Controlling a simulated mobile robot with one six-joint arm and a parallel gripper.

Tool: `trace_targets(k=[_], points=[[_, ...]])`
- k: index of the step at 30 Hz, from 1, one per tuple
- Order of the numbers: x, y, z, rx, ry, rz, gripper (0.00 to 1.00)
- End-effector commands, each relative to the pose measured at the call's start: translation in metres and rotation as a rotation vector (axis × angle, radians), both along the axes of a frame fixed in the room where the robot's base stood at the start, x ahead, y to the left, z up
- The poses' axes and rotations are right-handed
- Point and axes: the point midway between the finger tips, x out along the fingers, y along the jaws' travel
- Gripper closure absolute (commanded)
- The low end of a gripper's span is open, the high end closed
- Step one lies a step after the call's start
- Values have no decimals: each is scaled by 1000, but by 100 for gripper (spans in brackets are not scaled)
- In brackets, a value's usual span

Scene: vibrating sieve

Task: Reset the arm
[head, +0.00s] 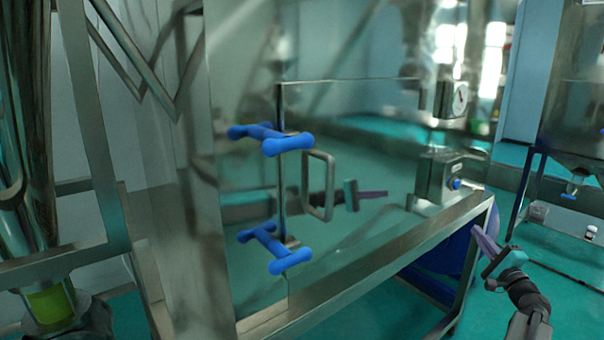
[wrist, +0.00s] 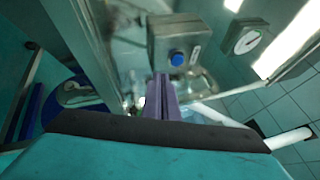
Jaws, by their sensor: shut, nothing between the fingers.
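My gripper (head: 476,232) is at the lower right in the head view, in free space to the right of the steel sieve cabinet (head: 380,120). Its purple fingers point up and to the left and are shut with nothing between them. In the wrist view the gripper's fingers (wrist: 162,90) are together, in front of a control box with a blue button (wrist: 177,58). A reflection of the gripper shows in the cabinet's polished front panel.
The cabinet door has a steel handle (head: 318,186) and two blue knob clamps (head: 270,138) (head: 273,248). A gauge (head: 458,99) sits above the button box (head: 438,177). The steel frame rail (head: 370,262) runs left of my gripper. Green floor (head: 560,285) lies to the right.

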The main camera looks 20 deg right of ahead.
Motion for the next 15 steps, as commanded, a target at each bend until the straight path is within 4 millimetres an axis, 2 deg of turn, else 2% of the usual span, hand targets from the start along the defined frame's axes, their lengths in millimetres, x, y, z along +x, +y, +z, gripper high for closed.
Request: trace_targets(k=[1, 6, 11, 15], points=[[13, 16, -15, -1, 31, 28, 100], [53, 68, -68, -21, 145, 125, 100], [83, 122, -119, -44, 257, 221, 100], [102, 172, -164, -69, 352, 311, 100]])
